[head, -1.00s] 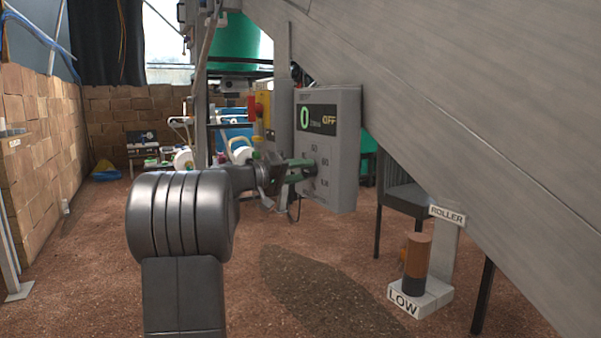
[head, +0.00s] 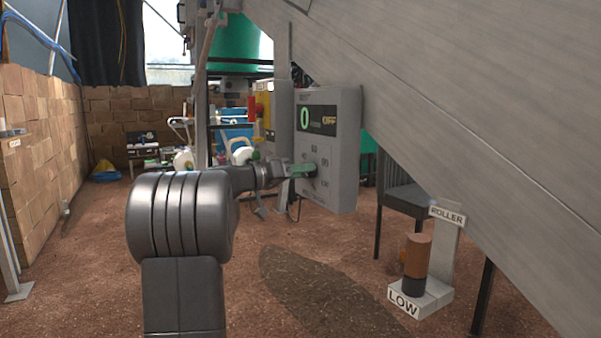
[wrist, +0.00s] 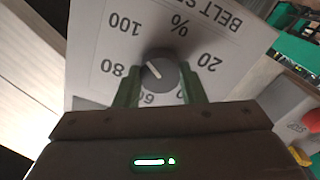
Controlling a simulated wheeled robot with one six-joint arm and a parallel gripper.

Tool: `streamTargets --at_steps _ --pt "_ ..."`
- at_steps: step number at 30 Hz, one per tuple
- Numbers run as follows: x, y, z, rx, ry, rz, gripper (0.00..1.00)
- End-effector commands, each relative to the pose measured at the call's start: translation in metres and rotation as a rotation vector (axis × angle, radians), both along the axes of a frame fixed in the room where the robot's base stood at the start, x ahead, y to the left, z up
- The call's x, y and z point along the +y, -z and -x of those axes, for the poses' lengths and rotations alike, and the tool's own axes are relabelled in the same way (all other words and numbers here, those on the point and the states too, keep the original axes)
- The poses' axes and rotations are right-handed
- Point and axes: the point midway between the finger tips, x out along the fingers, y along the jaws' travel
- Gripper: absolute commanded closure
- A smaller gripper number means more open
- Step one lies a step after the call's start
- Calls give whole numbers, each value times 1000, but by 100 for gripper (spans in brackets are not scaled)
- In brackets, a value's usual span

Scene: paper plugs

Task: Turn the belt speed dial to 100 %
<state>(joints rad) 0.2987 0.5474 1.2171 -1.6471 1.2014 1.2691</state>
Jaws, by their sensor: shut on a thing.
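The belt speed dial (wrist: 158,68) is a dark round knob on a pale panel with printed numbers, including 100, 80, 60 and 20. Its white line is slanted, with its upper-left end towards the space between 80 and 100; I cannot tell for sure which end is the pointer. My gripper (wrist: 161,80) is shut on the dial, one green finger on each side. In the head view, my gripper (head: 305,170) reaches the front of the grey control box (head: 343,150) and hides the dial.
A big grey sloping panel (head: 430,110) overhangs on the right. An orange and black roller handle (head: 417,258) stands on a base marked LOW. Bare brown floor lies below my arm.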

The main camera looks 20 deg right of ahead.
Motion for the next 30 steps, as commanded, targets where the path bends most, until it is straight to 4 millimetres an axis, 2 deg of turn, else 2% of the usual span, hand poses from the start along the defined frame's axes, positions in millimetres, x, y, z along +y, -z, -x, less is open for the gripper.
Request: streamTargets --at_steps 9,10,13,23,26,30 --pt "0 2 0 -2 1 -3 86" --pt "0 2 0 -2 1 -3 60" --pt "0 2 0 -1 0 -2 42" --pt "3 0 0 -1 0 -1 42" --pt "13 -1 0 -1 -3 -2 42" --pt "40 -2 2 0 -5 -2 42"
